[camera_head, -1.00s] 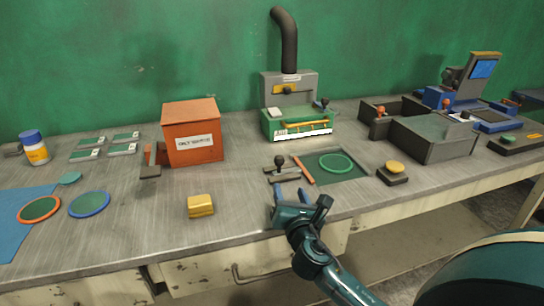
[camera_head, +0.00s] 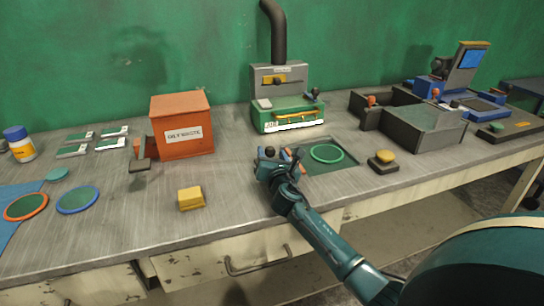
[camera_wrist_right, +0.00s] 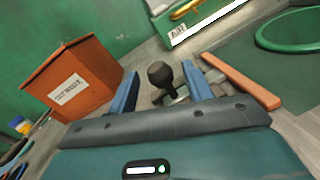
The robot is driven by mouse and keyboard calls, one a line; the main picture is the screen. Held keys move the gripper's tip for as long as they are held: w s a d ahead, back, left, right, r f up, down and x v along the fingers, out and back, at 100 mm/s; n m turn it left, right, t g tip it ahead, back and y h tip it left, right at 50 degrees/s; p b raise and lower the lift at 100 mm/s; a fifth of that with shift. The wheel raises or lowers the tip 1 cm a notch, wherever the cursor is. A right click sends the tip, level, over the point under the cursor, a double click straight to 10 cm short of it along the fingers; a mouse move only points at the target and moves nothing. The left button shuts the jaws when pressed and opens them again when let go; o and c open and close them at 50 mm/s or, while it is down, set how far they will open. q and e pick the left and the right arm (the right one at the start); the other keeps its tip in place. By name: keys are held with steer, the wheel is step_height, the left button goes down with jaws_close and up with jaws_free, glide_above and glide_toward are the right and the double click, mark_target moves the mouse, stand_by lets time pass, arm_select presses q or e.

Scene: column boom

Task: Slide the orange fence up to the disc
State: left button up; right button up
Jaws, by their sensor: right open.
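The orange fence (camera_wrist_right: 240,82) is a narrow bar at the edge of a dark green mat in the right wrist view. In the head view my gripper hides most of it. The disc (camera_head: 327,153) shows as a green-rimmed round on the mat; its rim also shows in the wrist view (camera_wrist_right: 290,42), apart from the fence. A black knob (camera_wrist_right: 162,76) on a metal base stands left of the fence. My right gripper (camera_head: 279,155) is open, with its blue fingers (camera_wrist_right: 160,72) on either side of the knob; contact cannot be told. My left gripper is out of view.
An orange-red waste box (camera_head: 183,126) stands to the left and a green machine (camera_head: 288,112) behind. A yellow block (camera_head: 191,198) lies nearer the front. A yellow button (camera_head: 385,157) and a grey bin (camera_head: 424,132) are right of the mat.

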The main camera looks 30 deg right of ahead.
jaws_close()
stand_by(0.6)
